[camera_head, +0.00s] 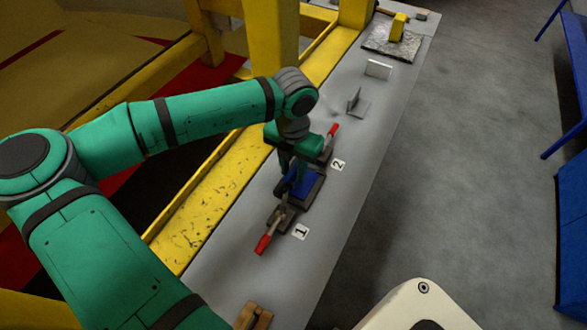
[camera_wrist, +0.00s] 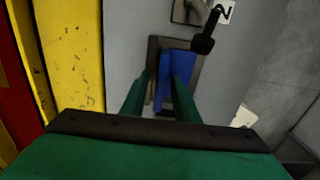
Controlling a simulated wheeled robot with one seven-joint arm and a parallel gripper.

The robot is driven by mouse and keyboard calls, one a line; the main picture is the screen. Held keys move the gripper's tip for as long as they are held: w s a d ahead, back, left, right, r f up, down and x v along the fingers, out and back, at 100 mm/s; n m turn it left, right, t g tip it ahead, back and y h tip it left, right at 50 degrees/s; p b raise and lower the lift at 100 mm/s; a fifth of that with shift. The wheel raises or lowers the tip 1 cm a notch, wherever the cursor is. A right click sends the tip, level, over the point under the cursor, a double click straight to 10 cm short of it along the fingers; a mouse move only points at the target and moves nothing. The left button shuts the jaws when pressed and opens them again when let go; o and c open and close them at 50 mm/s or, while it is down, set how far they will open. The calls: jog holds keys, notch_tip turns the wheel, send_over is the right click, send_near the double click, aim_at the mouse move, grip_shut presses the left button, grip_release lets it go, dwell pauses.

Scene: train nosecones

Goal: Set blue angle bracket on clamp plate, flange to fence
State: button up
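The blue angle bracket (camera_head: 304,183) lies on the dark clamp plate (camera_head: 316,194), with its flat leg over the plate. In the wrist view the bracket (camera_wrist: 181,68) sits inside the plate's dark rim (camera_wrist: 153,52), and its raised flange stands between my green fingers. My gripper (camera_wrist: 160,92) is low over the plate, its fingers on either side of the flange. A gap shows between the left finger and the flange, so it looks open. The right finger hides part of the bracket. Whether the flange touches the fence cannot be told.
Red-handled clamps stand at both ends of the plate, by label 1 (camera_head: 301,231) and label 2 (camera_head: 339,165). Grey brackets (camera_head: 358,104) and a yellow block (camera_head: 398,27) lie farther along the bench. A yellow beam (camera_head: 207,205) runs along the left side. A wooden piece (camera_head: 253,316) is nearer.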

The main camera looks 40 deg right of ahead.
aim_at(293, 169)
notch_tip(293, 169, up, 12)
dwell(0.4)
dwell(0.6)
